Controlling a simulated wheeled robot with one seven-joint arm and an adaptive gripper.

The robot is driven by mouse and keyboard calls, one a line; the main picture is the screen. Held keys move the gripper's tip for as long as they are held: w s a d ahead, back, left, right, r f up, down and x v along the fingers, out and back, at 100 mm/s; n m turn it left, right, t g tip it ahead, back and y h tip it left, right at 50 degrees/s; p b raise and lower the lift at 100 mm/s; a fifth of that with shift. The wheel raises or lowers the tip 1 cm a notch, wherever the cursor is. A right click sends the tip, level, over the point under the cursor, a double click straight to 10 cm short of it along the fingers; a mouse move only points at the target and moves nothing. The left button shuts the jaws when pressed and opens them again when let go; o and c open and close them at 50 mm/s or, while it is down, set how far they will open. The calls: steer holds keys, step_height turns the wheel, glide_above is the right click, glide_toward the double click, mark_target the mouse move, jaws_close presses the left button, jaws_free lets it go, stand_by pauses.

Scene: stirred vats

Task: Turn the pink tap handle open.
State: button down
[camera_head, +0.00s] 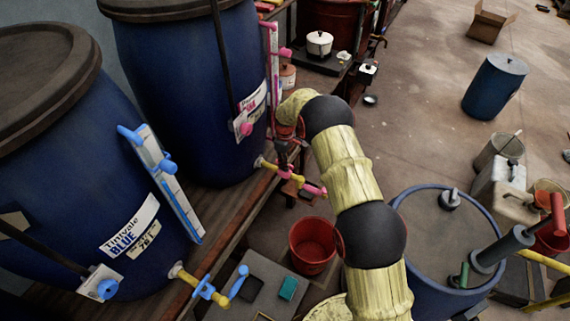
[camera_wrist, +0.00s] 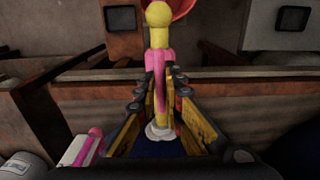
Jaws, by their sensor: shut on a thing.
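The pink tap (camera_head: 314,189) sticks out from the foot of the rear blue vat (camera_head: 190,95) on a yellow pipe (camera_head: 264,163). In the wrist view its pink handle (camera_wrist: 161,74) lies along the yellow pipe (camera_wrist: 158,16), between the fingers. My gripper (camera_wrist: 161,96) comes down over the tap and is shut on the handle, with one yellow-and-black finger on each side. In the head view my gripper (camera_head: 287,163) is partly hidden by my arm, and so is the handle.
The front vat (camera_head: 70,190) has a blue tap (camera_head: 206,288) at its foot. A red bucket (camera_head: 312,246) stands on the floor below the pink tap. A blue drum (camera_head: 445,240) stands right of my arm. A wooden shelf edge (camera_head: 236,232) runs under the vats.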

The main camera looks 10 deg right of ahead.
steer(key=shift+r, duration=0.1)
steer(key=c, duration=1.9)
jaws_free()
step_height(320, 180, up, 12)
steer(key=shift+f, duration=0.1)
